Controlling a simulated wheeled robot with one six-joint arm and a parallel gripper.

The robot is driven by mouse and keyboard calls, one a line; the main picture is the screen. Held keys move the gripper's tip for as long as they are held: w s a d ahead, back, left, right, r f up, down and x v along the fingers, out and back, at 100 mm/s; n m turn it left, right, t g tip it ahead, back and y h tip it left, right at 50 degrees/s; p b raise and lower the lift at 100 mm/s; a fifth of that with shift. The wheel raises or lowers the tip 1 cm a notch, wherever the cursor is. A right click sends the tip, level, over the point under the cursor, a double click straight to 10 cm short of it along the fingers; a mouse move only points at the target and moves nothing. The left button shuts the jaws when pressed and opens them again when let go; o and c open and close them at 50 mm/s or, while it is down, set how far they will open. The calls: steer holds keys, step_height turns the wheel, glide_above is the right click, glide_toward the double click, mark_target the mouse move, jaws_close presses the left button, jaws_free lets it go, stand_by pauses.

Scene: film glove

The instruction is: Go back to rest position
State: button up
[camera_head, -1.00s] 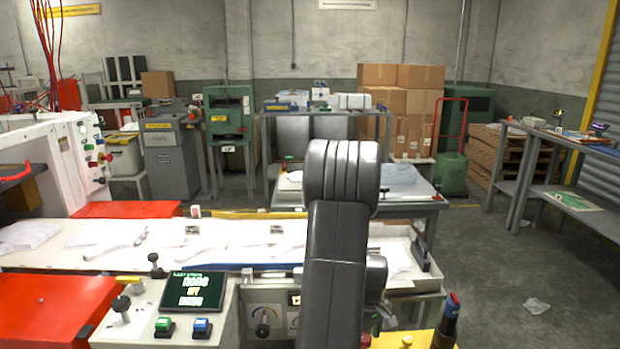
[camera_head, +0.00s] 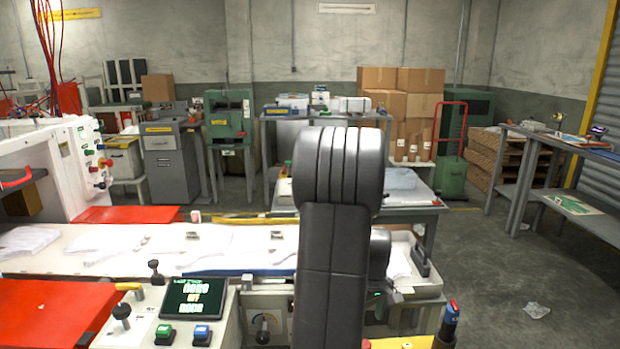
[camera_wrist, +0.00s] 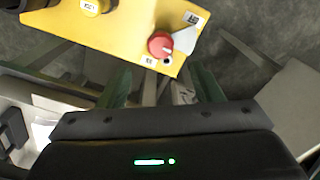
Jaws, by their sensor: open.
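My gripper (camera_wrist: 162,85) shows in the wrist view, its dark body with green lights across the bottom. Its two dark green fingers stand apart with nothing between them, so it is open and empty. It is over a yellow control box (camera_wrist: 130,38) with a red knob (camera_wrist: 160,44) and a yellow button; the gap in height is unclear. In the head view my black arm stands upright in the middle and hides part of the conveyor.
A white conveyor (camera_head: 120,262) with sheets or film runs across the front. A control panel with a screen (camera_head: 194,298) stands left of my arm, beside red covers (camera_head: 50,312). A side table (camera_head: 575,142) is at right. Open floor (camera_head: 490,265) lies right of centre.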

step_height(320, 180, down, 9)
steer(key=shift+s+r+b, duration=0.1)
steer(key=shift+s+b, duration=0.05)
steer(key=shift+b, duration=0.4)
steer(key=shift+f, duration=0.25)
steer(key=m, duration=0.5)
steer(key=shift+r, duration=0.1)
steer(key=m+p, duration=0.1)
steer(key=m, duration=0.3)
steer(key=shift+a+m, duration=0.1)
steer(key=shift+m, duration=0.2)
steer(key=m, duration=0.4)
steer(key=shift+m, duration=0.3)
steer(key=shift+m+p, duration=0.55)
steer(key=shift+m, duration=1.35)
steer(key=shift+a, duration=0.1)
